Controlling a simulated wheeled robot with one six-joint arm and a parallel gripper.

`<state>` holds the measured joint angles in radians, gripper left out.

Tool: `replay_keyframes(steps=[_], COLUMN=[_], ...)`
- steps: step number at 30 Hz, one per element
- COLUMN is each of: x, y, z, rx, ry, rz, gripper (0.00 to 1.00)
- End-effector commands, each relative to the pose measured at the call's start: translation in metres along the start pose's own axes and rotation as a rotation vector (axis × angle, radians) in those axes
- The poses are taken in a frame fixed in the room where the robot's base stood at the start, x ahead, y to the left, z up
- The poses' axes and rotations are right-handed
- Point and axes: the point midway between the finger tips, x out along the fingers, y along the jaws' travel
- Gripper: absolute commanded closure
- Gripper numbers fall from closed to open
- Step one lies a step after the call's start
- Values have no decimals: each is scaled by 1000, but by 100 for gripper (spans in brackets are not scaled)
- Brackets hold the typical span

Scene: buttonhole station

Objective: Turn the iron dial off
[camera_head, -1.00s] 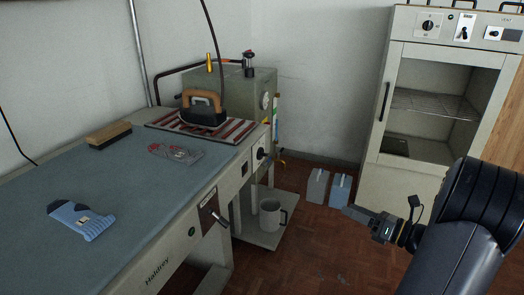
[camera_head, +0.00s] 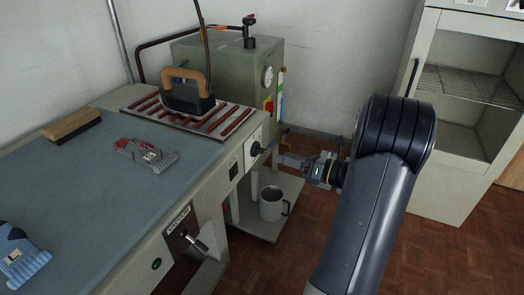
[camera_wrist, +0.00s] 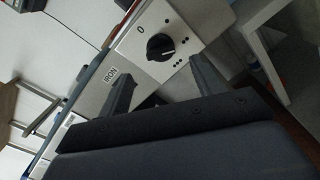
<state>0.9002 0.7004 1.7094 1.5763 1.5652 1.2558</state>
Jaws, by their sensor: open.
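The iron dial (camera_wrist: 160,47) is a round black knob on a pale plate marked IRON in the wrist view. A 0 is printed at its upper left and dots at its right. Its light pointer mark faces the dotted side, away from the 0. In the head view the dial (camera_head: 256,148) sits on the front panel at the table's right end. My gripper (camera_wrist: 165,82) is open and empty, its two fingers short of the dial and spread to either side below it. In the head view my gripper (camera_head: 279,159) is just right of the dial.
The iron (camera_head: 187,97) stands on a red-striped rest above the dial. A vacuum lever (camera_head: 195,241) sticks out at left. A mug (camera_head: 271,204) stands on the low shelf below. A boiler (camera_head: 240,68) stands behind, and a cabinet (camera_head: 440,150) at right.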

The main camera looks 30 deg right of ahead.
Motion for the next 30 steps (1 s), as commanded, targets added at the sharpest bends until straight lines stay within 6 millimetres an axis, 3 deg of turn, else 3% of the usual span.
replay_keyframes(steps=[6, 12, 24, 30], x=[43, 67, 74, 73], y=[0, 0, 0, 0], z=[-2, -1, 0, 0], rx=[-2, -1, 0, 0], ry=[2, 1, -1, -1], rz=[4, 2, 0, 0], gripper=[37, 37, 38, 54])
